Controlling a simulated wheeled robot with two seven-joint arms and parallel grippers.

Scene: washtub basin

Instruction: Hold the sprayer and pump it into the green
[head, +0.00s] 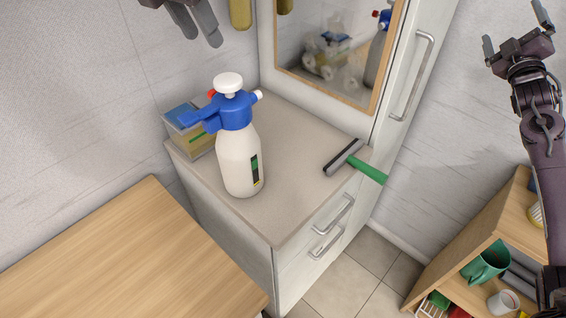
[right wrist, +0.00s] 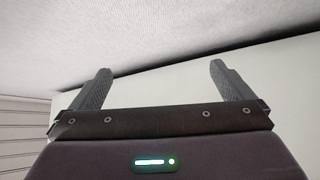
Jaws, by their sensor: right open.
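The sprayer (head: 240,160) stands upright on the cabinet top, with a white bottle, a blue head and nozzle and a white pump knob. Its nozzle points left. A green mug (head: 487,262) lies tilted in the wooden shelf at the lower right. My left gripper (head: 202,38) shows only its grey fingers at the top edge, above and apart from the sprayer; its opening is unclear. My right gripper (head: 515,28) is raised at the upper right, open and empty, far from the sprayer. Its spread, empty fingers also show in the right wrist view (right wrist: 161,82).
A squeegee (head: 345,157) with a green handle lies at the cabinet top's right edge. A box (head: 190,130) stands behind the sprayer, near the wall. A mirror (head: 375,95) rises behind. A white cup (head: 503,301) is in the shelf (head: 450,258). The wooden table (head: 120,250) is bare.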

